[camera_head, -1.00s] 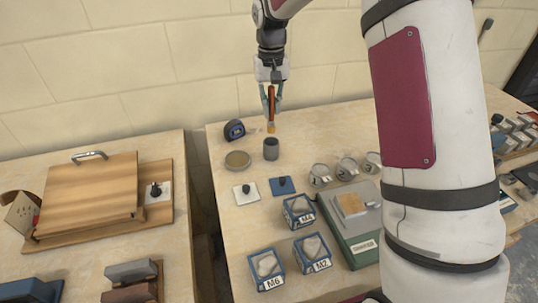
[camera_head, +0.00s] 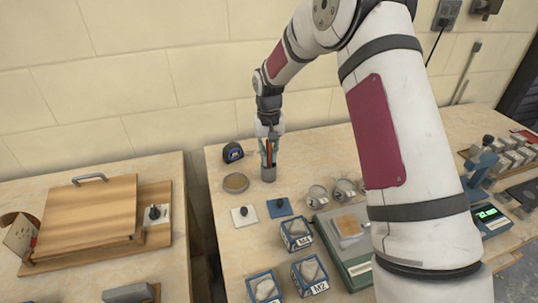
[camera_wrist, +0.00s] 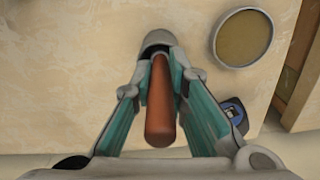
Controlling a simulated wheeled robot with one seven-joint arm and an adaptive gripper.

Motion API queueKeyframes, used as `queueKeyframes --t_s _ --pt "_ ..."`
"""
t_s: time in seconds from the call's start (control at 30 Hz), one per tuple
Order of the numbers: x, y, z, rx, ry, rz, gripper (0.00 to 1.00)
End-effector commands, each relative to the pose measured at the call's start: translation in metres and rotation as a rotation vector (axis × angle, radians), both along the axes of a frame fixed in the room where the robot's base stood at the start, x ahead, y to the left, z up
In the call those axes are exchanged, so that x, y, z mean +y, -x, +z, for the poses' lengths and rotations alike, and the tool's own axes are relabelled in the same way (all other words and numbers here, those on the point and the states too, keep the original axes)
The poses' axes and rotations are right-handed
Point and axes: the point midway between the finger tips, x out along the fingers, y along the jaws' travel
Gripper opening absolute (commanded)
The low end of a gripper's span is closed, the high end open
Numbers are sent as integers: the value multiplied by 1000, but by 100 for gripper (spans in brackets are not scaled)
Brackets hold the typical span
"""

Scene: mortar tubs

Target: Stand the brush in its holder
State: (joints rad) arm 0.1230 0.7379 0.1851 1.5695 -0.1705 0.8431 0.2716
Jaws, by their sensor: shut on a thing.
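The brush has a red-brown handle (camera_head: 268,151) and stands about upright between the fingers of my gripper (camera_head: 268,157). My gripper is shut on it just above the grey cup-shaped holder (camera_head: 268,175). The brush's lower end is out of sight at the holder's mouth and appears to be inside it. In the wrist view the handle (camera_wrist: 160,105) points down between the teal finger pads, with the holder's rim (camera_wrist: 158,38) around its far end. The bristles are hidden, and how deep the brush sits cannot be told.
A round tan-filled dish (camera_head: 236,182) and a blue tape measure (camera_head: 232,152) lie left of the holder. White (camera_head: 244,216) and blue (camera_head: 279,207) knobbed plates lie in front. Metal cups (camera_head: 317,196) stand to the right. The wall is close behind.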

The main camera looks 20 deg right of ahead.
Motion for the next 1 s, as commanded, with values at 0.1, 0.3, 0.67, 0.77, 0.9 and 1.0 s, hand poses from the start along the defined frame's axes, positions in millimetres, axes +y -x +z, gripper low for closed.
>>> queueKeyframes --t_s 0.1,0.3,0.67,0.77,0.9,1.0 --pt "0 0 -2 1 0 0 0" --pt "0 0 -3 1 0 0 34" --pt "0 0 3 -1 0 0 34" --pt "0 -1 14 -2 1 0 34" --pt "0 -1 41 -4 1 -1 34" --pt "0 -1 63 -5 1 0 34"
